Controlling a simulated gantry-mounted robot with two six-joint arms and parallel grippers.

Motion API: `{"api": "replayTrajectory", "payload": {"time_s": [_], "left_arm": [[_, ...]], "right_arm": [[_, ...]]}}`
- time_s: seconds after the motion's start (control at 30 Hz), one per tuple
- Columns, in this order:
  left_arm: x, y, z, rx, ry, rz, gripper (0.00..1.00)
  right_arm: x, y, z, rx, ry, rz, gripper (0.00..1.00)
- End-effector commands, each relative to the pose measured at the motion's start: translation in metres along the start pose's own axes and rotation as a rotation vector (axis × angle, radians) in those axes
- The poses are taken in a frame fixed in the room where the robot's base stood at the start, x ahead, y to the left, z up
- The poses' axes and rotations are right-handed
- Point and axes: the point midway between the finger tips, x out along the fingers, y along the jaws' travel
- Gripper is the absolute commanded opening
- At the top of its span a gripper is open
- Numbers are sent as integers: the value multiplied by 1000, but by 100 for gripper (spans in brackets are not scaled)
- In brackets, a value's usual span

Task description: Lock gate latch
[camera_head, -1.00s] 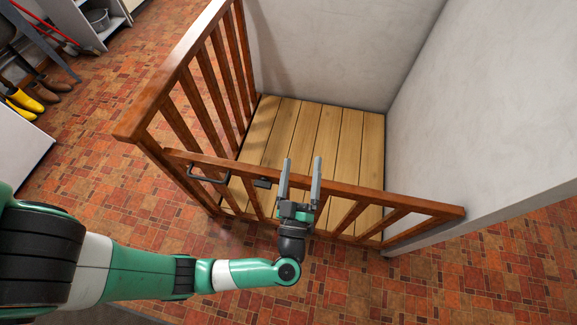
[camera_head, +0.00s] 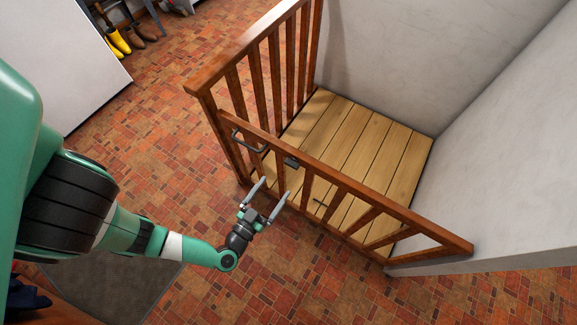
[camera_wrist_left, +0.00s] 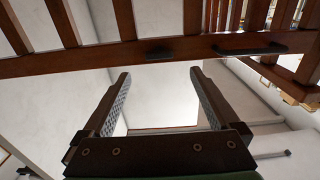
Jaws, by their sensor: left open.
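The brown wooden gate (camera_head: 335,182) stands across the front of a pen with a plank floor. A dark latch block (camera_head: 291,162) sits on its top rail, right of a black U-shaped handle (camera_head: 248,142). My left gripper (camera_head: 276,187) is open and empty, on the near side of the gate and below the latch in the picture. In the left wrist view, the gate rail (camera_wrist_left: 95,60) crosses beyond the open fingers (camera_wrist_left: 160,75). The latch block (camera_wrist_left: 158,53) shows just above the fingertip gap, with the handle (camera_wrist_left: 250,48) to its right. My right gripper is out of view.
A slatted side fence (camera_head: 262,62) joins the gate's left end, and a pale wall (camera_head: 510,150) stands at the right. Boots (camera_head: 118,41) stand at the upper left beside a white cabinet (camera_head: 60,60). The brick floor before the gate is clear.

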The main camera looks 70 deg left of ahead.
Motion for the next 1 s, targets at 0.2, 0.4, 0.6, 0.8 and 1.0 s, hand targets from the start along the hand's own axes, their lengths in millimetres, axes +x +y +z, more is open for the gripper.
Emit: {"api": "replayTrajectory", "payload": {"time_s": [0.2, 0.4, 0.6, 0.8, 1.0], "left_arm": [[24, -2, 2, 0, 2, -10, 95], [51, -2, 3, 1, 2, -10, 95], [82, -2, 3, 3, 3, -6, 95], [97, -1, 0, 5, 1, 0, 95], [97, -1, 0, 5, 0, 1, 95]], "right_arm": [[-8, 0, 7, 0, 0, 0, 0], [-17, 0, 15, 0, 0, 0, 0], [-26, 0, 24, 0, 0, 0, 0], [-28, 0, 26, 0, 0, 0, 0], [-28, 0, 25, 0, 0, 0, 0]]}}
